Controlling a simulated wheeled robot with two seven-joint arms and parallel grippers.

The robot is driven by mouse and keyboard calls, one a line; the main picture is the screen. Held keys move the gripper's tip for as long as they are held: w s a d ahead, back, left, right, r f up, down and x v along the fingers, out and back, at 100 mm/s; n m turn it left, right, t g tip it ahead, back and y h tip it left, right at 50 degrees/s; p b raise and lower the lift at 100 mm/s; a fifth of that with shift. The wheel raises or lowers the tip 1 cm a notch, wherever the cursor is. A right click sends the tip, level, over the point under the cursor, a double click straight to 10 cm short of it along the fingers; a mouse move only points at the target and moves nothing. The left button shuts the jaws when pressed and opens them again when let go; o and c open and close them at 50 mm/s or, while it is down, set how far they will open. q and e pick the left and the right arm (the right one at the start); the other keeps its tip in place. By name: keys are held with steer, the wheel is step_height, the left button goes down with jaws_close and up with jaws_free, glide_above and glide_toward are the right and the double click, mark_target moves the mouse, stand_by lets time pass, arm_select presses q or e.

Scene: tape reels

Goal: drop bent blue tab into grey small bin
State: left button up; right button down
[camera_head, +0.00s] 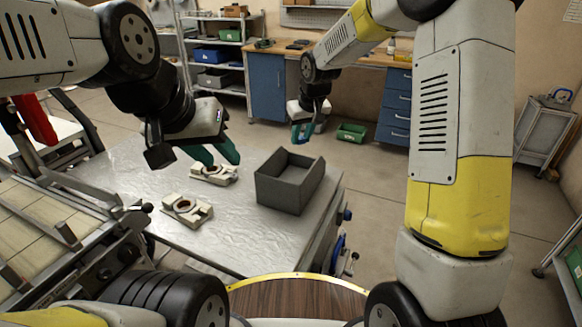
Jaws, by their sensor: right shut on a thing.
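The grey small bin (282,194) is an open, dark grey box on the right part of the metal table. My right gripper (301,136) is above and behind the bin in the picture, with teal fingers pointing down. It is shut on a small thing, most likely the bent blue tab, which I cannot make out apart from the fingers. My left gripper (214,155) hangs left of the bin, over the far part of the table. Its teal fingers are apart, with nothing seen between them.
Two pale castings with round holes, one nearer (187,209) and one farther (212,176), sit on the metal table (225,235) left of the bin. A conveyor (50,240) is at the left. A green crate (351,132) lies on the floor behind. The table's front middle is clear.

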steer(key=shift+f, duration=2.6)
steer(key=c, duration=1.1)
jaws_free()
steer(key=shift+o, duration=0.2)
steer(key=s+d+r+m+t, duration=0.1)
steer(key=s+d+r, duration=0.4)
steer(key=s+r, duration=0.35)
steer(key=s+d+r+m, duration=0.1)
steer(key=s+d+r, duration=0.4)
steer(key=s+r, duration=0.3)
steer(key=s+d+r+m, duration=0.1)
steer(key=s, duration=0.6)
steer(key=s+d+m+t, duration=0.1)
steer(key=s+d, duration=0.1)
steer(key=s, duration=0.6)
steer(key=shift+d+r, duration=0.3)
steer(key=shift+r, duration=0.1)
